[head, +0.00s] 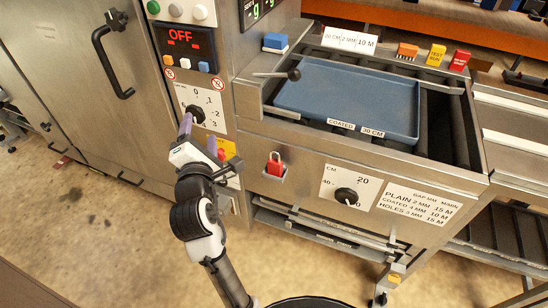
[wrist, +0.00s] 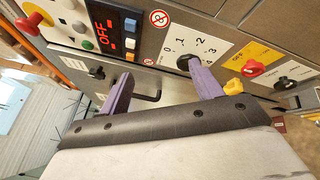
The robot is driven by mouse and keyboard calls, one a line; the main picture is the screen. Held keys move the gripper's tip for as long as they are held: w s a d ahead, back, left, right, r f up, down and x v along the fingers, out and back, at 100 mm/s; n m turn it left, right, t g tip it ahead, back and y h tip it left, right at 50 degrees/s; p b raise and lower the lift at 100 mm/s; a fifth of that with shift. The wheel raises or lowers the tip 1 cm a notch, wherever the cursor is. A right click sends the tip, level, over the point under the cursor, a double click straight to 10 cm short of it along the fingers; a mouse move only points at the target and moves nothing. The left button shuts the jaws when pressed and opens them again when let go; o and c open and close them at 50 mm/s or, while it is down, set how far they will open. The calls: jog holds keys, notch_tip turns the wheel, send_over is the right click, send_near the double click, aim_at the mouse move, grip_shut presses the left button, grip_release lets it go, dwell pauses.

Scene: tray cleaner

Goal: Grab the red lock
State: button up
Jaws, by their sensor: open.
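The red lock (head: 275,164) hangs upright in a small metal holder (head: 273,174) on the machine's front face, below the blue tray, in the head view. I cannot make it out in the wrist view. My gripper (head: 187,124) is to the left of the lock in the head view, in front of the numbered dial, and apart from the lock. In the wrist view, the purple fingers of my gripper (wrist: 158,70) are spread wide with nothing held between them. The right fingertip overlaps the black dial knob (wrist: 187,62); contact cannot be told.
A red knob on a yellow plate (wrist: 253,68) sits right of the fingers in the wrist view. The blue tray (head: 345,95) lies on the machine top. A black dial (head: 346,196) is right of the lock. A black door handle (head: 110,55) sticks out at left.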

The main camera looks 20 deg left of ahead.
jog(key=d+f+n+g+h+p, duration=0.2)
jog(key=d+f+n+h, duration=0.1)
jog(key=d+f+h, duration=0.4)
jog(key=n+g+h, duration=0.2)
jog(key=n, duration=0.1)
send_near(273, 167)
jog(key=p+x, duration=0.2)
jog(key=x, duration=0.6)
jog(key=shift+w+d+f, duration=0.1)
jog(key=shift+w+f, duration=0.1)
jog(key=shift+w, duration=0.15)
jog(key=shift+w+f, duration=0.25)
jog(key=shift+w, duration=0.1)
jog(key=shift+c, duration=0.3)
jog(key=c, duration=1.1)
jog(key=shift+r, duration=0.15)
